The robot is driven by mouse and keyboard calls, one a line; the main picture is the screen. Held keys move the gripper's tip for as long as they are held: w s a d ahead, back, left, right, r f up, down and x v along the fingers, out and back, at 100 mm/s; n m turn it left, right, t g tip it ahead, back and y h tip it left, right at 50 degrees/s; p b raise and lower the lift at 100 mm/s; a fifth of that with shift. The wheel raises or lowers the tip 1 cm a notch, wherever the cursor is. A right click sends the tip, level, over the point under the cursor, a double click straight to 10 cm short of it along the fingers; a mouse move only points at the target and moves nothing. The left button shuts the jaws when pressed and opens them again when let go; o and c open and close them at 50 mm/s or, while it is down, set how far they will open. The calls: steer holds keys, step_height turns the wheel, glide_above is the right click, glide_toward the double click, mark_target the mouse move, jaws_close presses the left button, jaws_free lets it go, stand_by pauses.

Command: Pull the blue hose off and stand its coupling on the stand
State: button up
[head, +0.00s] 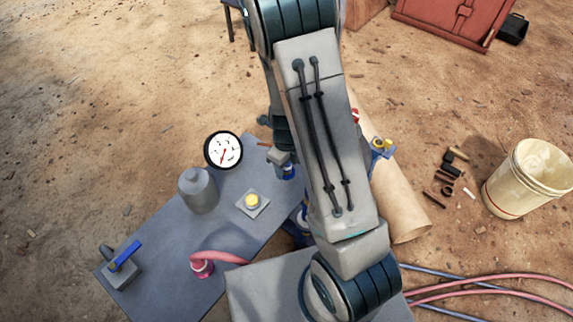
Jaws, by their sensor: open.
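My arm crosses the middle of the head view and hides much of the table's right part. My gripper (282,163) shows only in part at the arm's left edge, open, over the table's far right side. A small blue piece (289,173) shows right at it; I cannot tell whether they touch. More blue (298,232) shows lower down beside the arm, perhaps the blue hose, mostly hidden. A square grey plate with a round yellow top (252,202) lies on the table, left of the arm; it may be the stand.
The grey table (165,285) also bears a dial gauge (223,150), a grey cylinder (198,190), a pink hose with its coupling (203,266) and a blue-handled block (122,260). A blue and yellow fitting (380,147) shows right of my arm. A bucket (525,180) stands far right.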

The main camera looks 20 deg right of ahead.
stand_by(0.9)
jaws_close()
steer(key=shift+r+p, duration=0.2)
steer(key=shift+p, duration=0.15)
steer(key=shift+r+p, duration=2.8)
steer(key=shift+r, duration=0.05)
